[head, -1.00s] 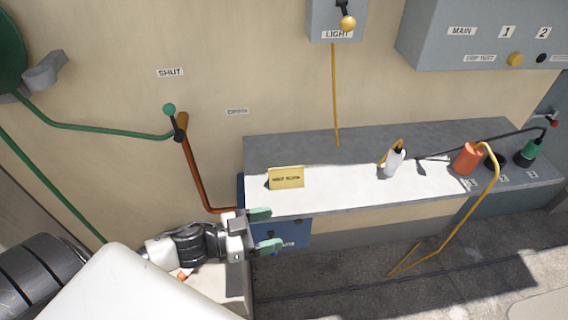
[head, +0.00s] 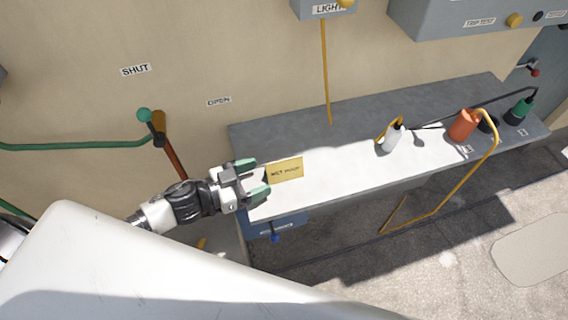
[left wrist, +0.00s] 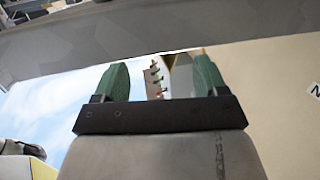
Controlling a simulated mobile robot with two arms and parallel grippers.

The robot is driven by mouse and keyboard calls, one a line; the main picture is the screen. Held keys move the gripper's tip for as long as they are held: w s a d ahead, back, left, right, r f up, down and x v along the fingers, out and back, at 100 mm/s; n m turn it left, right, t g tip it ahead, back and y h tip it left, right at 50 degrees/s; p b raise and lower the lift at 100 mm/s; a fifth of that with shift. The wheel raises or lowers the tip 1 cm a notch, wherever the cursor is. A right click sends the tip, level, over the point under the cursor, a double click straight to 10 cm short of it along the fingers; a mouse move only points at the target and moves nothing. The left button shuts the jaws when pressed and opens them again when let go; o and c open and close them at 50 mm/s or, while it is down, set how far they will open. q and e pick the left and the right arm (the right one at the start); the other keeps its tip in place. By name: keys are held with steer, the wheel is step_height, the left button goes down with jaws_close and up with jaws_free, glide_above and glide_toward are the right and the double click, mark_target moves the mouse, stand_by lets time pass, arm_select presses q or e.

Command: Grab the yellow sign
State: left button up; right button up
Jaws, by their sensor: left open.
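I cannot tell whether a fingertip touches the sign's left edge. In the left wrist view the gripper (left wrist: 159,82) shows both green fingers apart. A narrow pale shape with dark and red marks shows between them, and I cannot tell what it is. My right gripper is in neither view.
A white bottle (head: 391,140) and an orange container (head: 463,125) stand farther right on the bench. A yellow rail (head: 465,175) bends down in front of the bench.

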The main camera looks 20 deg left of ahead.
mark_target(266, 171)
arm_select(q)
steer(key=shift+w+d, duration=0.3)
steer(key=shift+w, duration=0.05)
steer(key=shift+w+d+p, duration=0.15)
steer(key=shift+w+p, duration=0.2)
steer(key=shift+w, duration=0.1)
steer(key=x, duration=0.1)
steer(key=p+x, duration=0.1)
steer(key=x, duration=0.1)
steer(key=shift+w+d+r, duration=0.25)
steer(key=shift+w+d, duration=0.05)
steer(key=shift+w+d+f, duration=0.2)
steer(key=shift+w+d, duration=0.1)
steer(key=shift+a, duration=0.1)
steer(key=shift+s, duration=0.1)
steer(key=c, duration=1.1)
